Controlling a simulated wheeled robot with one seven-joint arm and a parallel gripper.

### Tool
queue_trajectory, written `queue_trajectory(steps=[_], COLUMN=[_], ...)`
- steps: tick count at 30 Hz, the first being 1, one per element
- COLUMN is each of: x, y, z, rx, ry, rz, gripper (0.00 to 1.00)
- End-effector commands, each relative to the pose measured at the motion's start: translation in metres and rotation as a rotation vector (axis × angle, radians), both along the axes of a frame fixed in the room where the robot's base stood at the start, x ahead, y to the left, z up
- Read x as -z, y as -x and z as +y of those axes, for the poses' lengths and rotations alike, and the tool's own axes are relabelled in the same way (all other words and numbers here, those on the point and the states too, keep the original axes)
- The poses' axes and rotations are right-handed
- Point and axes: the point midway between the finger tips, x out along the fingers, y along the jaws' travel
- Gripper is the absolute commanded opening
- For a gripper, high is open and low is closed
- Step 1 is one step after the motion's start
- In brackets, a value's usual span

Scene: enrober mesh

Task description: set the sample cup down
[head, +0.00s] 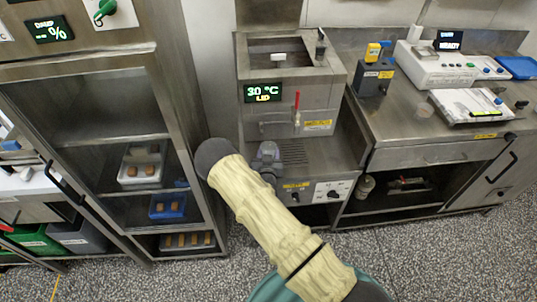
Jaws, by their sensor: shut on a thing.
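My gripper (267,153) is in the middle of the head view, at the end of my sleeved arm, in front of the steel machine with the "30 °C" display. It is shut, but its fingertips and the sample cup in it are too small and too hidden to make out. The steel counter (395,122) to the right of the machine is apart from my gripper.
The steel machine (319,92) has a red-handled lever (297,108). A steel cabinet (108,60) with trays stands left. The front counter area looks clear.

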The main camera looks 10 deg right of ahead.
Motion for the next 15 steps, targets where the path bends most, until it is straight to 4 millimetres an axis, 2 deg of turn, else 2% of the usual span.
queue_trajectory(steps=[3, 14, 15], x=[0.0088, 0.0129, 0.0116], y=[0.0001, 0.0, 0.0], z=[0.0001, -0.0001, 0.0], rx=[-0.001, 0.0, 0.0], ry=[0.0, -0.001, 0.0], rz=[0.0, -0.001, -0.001], gripper=[0.25, 0.25, 0.55])
